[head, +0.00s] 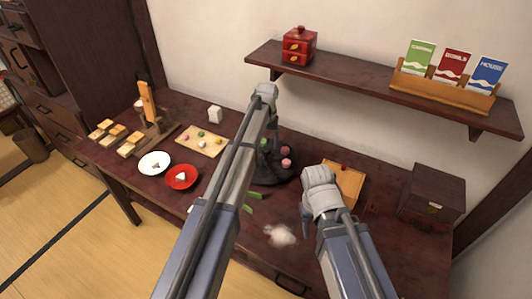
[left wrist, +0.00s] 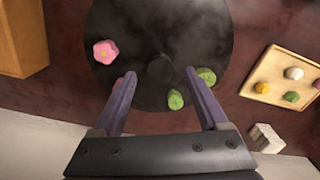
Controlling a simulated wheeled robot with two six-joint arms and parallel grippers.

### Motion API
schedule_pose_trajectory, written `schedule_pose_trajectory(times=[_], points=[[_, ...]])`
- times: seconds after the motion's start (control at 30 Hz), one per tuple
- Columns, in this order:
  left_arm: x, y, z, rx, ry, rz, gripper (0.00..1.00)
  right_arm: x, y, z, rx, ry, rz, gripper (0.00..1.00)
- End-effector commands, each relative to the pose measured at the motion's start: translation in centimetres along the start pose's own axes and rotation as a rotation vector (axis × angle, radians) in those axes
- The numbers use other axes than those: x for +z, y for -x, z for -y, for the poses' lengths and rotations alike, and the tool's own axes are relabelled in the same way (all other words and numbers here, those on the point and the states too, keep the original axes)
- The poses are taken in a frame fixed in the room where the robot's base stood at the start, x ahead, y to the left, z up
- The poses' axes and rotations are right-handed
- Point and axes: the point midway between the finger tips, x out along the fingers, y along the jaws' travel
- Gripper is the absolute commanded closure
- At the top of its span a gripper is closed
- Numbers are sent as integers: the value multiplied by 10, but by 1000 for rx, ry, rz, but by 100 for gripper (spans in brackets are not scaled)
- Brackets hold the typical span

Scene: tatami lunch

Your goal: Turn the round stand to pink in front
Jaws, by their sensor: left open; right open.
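The round stand (head: 268,178) is a dark disc on the table, partly hidden behind my left arm in the head view. In the left wrist view the stand (left wrist: 150,25) has a dark central knob (left wrist: 160,70). A pink flower-shaped sweet (left wrist: 105,52) lies left of the knob, and two green sweets (left wrist: 175,99) lie to its right. The head view shows pink sweets (head: 286,162) on the stand's right side. My left gripper (left wrist: 158,80) is open over the stand, its fingers on either side of the knob. My right gripper (head: 305,225) is open, right of the stand.
A tray of small sweets (head: 218,141) and a white cube (head: 215,114) stand left of the stand. A red plate (head: 181,177) and white plate (head: 154,163) are nearer. Green pieces (head: 254,195) lie in front.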

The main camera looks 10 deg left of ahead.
Motion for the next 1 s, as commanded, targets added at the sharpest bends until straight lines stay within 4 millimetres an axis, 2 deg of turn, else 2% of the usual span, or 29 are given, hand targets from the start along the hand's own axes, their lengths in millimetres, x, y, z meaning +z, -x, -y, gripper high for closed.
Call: schedule_pose_trajectory(times=[0.03,0.13,0.5,1.0], points=[[0,-13,0,0,0,0,23,-1,-13,1,0,0,0,50],[0,-20,0,0,0,0,23,-1,-20,2,0,0,0,50],[0,-22,0,0,0,0,24,-1,-22,2,0,0,0,50],[0,-22,0,0,0,0,81,-1,-22,2,0,0,0,50]])
